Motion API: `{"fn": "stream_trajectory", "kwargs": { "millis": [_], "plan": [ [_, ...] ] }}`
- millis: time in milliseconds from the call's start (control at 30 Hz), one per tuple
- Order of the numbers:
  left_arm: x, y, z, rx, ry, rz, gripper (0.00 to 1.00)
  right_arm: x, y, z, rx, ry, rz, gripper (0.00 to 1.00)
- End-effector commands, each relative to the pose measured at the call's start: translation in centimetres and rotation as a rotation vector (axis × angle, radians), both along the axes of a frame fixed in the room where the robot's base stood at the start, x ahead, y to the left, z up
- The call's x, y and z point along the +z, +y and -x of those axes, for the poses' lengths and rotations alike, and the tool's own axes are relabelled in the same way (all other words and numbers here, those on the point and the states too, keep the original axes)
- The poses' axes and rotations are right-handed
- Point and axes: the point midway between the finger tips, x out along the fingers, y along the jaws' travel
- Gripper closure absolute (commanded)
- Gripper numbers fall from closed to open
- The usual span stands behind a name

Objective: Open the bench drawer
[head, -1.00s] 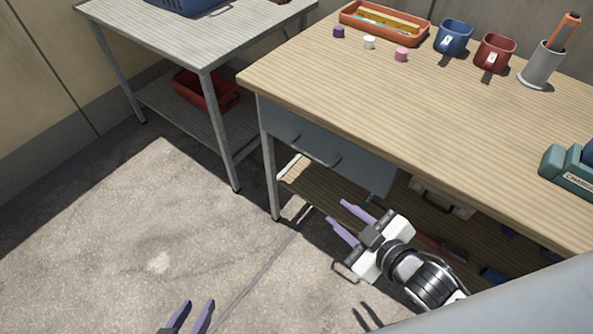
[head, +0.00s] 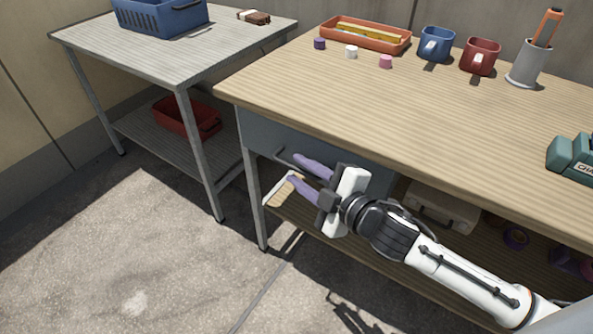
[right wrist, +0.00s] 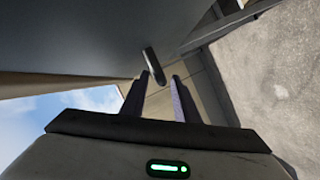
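The bench drawer has a blue-grey front (head: 262,132) under the wooden bench top and looks shut. My right gripper (head: 294,168) is in front of it, fingers spread and pointing at the handle. In the right wrist view, the dark bar handle (right wrist: 153,66) stands out from the drawer front (right wrist: 90,40). Its near end lies close to the tips of my open right gripper (right wrist: 159,76), around the gap between them. I see no grip on it, and I cannot tell whether a finger touches it. My left gripper is out of view.
The bench top (head: 420,115) holds an orange tray (head: 365,38), a blue mug (head: 436,45), a red mug (head: 480,57) and a grey cup (head: 528,65). A lower shelf holds a pale case (head: 440,207). A metal side table (head: 170,55) stands left. The floor in front is clear.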

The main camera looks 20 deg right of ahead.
Motion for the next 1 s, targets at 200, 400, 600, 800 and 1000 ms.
{"fn": "stream_trajectory", "kwargs": {
  "millis": [200,400,600,800,1000],
  "plan": [
    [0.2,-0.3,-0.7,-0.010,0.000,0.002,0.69,-0.4,0.6,-1.6,0.000,0.000,-0.001,0.72],
    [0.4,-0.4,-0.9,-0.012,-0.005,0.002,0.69,-0.4,0.6,-1.8,-0.001,0.002,-0.001,0.72],
    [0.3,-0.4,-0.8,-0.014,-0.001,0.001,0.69,-0.4,0.6,-1.8,-0.001,0.002,-0.001,0.89],
    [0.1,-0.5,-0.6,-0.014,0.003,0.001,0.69,-0.5,0.6,-1.7,0.000,0.001,-0.002,1.00],
    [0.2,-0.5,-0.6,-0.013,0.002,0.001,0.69,-0.5,0.6,-1.7,-0.004,0.003,-0.002,1.00]
  ]
}}
